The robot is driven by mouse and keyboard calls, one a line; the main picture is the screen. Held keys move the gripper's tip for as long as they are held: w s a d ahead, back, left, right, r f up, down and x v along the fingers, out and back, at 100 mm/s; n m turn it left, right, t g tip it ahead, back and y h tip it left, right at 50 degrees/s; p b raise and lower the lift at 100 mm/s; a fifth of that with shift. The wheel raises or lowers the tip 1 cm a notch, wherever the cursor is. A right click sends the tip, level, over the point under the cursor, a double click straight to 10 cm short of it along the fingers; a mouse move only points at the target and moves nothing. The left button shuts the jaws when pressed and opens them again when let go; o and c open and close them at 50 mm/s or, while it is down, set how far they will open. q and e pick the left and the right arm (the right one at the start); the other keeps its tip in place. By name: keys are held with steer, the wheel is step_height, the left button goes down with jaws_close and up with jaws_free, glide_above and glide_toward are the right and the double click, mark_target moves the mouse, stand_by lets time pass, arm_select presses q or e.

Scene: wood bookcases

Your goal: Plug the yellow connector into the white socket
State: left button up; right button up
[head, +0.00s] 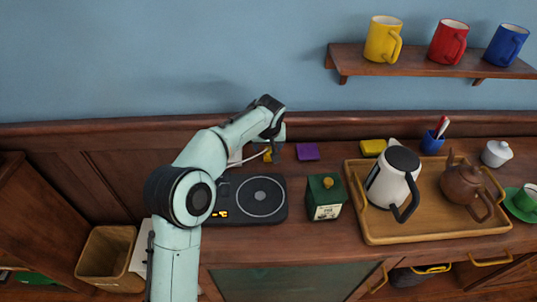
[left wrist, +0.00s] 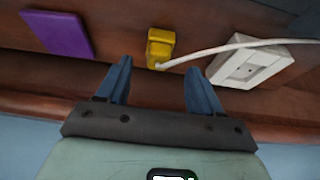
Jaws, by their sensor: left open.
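The yellow connector (left wrist: 160,46) lies on the wood counter in the left wrist view, with a white cable running from it to the right. It also shows as a small patch in the head view (head: 267,156), partly hidden by my gripper. The white socket (left wrist: 250,65) is a pale block to its right in the left wrist view; in the head view it is mostly hidden behind my arm. My left gripper (left wrist: 157,72) is open and empty, its fingers pointing at the connector, which appears between and just beyond the fingertips. My right gripper is in neither view.
A purple block (head: 307,151) lies right of the connector. A black hot plate (head: 274,207), green canister (head: 325,204) and wooden tray (head: 375,230) with a kettle and teapot stand nearer the front. The wall and its wood ledge (head: 330,126) are close behind the gripper.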

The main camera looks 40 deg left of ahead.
arm_select(q)
steer(key=x, duration=0.4)
steer(key=shift+d, duration=0.15)
steer(key=c, duration=1.1)
step_height(320, 180, up, 15)
steer(key=p, duration=0.4)
step_height(320, 180, up, 5)
steer(key=p, duration=0.2)
glide_above(269, 149)
steer(key=shift+s, duration=0.1)
